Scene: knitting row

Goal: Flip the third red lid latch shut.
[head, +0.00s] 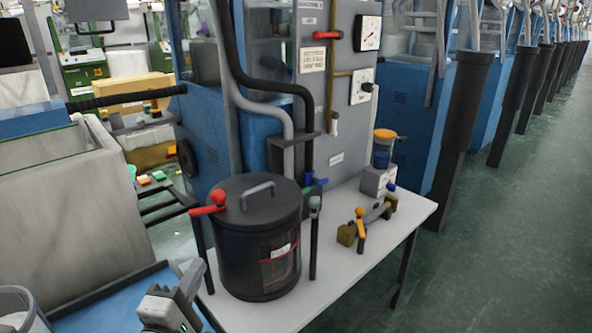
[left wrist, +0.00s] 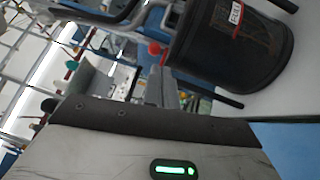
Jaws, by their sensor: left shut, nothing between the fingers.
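A dark round pot (head: 262,250) with a black lid (head: 243,207) and grey handle stands on the white table. A red lid latch (head: 210,204) with a ball end sticks out to the left at the lid's rim. I cannot tell whether it is the third; no other red latch shows on the lid. My left gripper (head: 191,276) is shut and empty, below and left of the latch, apart from the pot. In the left wrist view the pot (left wrist: 235,45) is upper right and a red ball (left wrist: 155,48) shows beside it. My right gripper is not in view.
A grey-topped post (head: 314,210) stands right of the pot. Hoses (head: 300,110) come down behind the pot. A large pale bin (head: 70,220) is at left.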

